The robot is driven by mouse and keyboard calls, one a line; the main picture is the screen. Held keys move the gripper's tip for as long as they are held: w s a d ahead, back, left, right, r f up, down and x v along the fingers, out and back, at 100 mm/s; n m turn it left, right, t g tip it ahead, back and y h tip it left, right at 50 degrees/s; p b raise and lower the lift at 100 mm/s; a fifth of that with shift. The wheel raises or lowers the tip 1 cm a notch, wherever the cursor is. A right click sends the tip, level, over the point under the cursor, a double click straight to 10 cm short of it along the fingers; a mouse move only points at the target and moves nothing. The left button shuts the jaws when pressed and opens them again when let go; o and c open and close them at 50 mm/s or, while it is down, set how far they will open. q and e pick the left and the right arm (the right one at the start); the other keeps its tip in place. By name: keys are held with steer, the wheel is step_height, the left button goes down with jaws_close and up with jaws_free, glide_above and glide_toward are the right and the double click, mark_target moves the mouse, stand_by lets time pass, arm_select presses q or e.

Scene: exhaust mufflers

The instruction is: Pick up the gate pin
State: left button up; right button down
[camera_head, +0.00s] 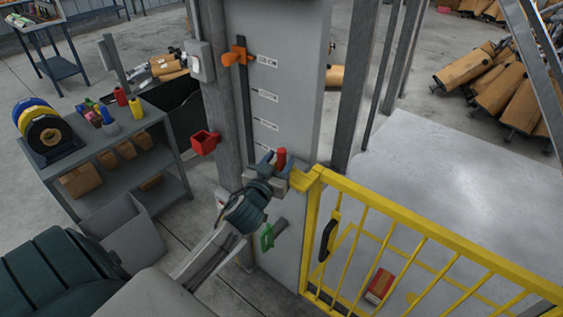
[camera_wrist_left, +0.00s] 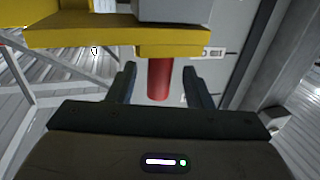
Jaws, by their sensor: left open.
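The gate pin, a red cylinder (camera_head: 281,157), stands at the grey bracket beside the yellow gate's latch corner in the head view. In the left wrist view the red pin (camera_wrist_left: 159,80) shows between my two dark fingers, with a gap on each side. My left gripper (camera_head: 274,166) is open around the pin and not closed on it. Its fingertips (camera_wrist_left: 159,76) lie either side of the pin in the wrist view. One end of the pin is hidden by the yellow latch plate (camera_wrist_left: 90,32). My right gripper is not in view.
The yellow gate (camera_head: 430,228) runs off to the right. A grey panel (camera_head: 295,60) rises behind the pin, with an orange knob (camera_head: 235,57). A red box (camera_head: 204,142) juts from the post. A shelf cart (camera_head: 120,150) stands left.

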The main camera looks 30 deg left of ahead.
arm_select(q)
steer(key=shift+w+a, duration=0.1)
steer(key=shift+w, duration=0.8)
steer(key=shift+s, duration=0.1)
jaws_close()
